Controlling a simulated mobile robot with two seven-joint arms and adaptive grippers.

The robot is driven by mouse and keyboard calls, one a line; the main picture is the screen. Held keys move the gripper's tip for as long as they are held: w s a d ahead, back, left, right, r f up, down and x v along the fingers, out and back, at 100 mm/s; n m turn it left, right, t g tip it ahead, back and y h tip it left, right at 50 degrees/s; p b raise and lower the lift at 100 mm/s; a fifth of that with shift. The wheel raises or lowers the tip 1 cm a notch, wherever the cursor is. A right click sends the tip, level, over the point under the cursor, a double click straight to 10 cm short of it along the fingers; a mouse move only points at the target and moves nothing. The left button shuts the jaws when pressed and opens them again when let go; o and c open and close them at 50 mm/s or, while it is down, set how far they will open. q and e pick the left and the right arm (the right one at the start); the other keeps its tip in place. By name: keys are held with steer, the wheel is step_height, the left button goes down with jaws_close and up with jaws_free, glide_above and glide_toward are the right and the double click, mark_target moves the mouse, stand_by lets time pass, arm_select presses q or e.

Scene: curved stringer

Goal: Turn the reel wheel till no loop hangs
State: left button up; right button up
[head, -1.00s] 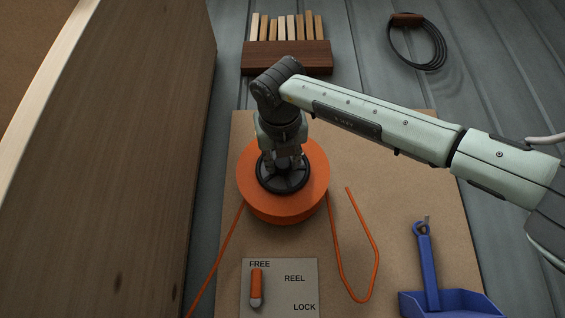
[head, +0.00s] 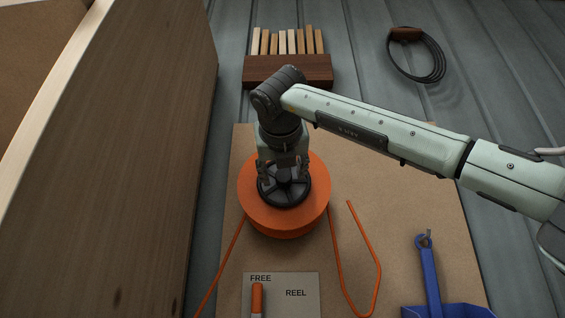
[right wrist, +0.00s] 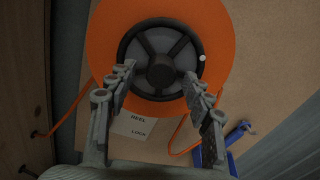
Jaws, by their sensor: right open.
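The orange reel (head: 284,222) is mounted on the tan board, with a black spoked wheel (head: 284,190) on its face. The wheel also shows in the right wrist view (right wrist: 160,72). My right gripper (head: 283,170) is open, its fingers at the wheel's upper part in the head view; nothing is between them. In the right wrist view its fingertips (right wrist: 158,76) are spread either side of the hub; contact is unclear. Orange cord (head: 336,255) hangs right of the reel in a loop and rises again. Another cord length (head: 222,263) runs down-left. My left gripper is not in view.
An orange lever (head: 257,298) on the label plate (head: 295,305) points up to FREE. A tall wooden panel (head: 110,170) stands close on the left. A blue dustpan (head: 430,285) hangs at right. A block rack (head: 288,70) and black cable coil (head: 418,55) are above.

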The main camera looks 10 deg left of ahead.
steer(key=v, duration=1)
steer(key=shift+s, duration=0.4)
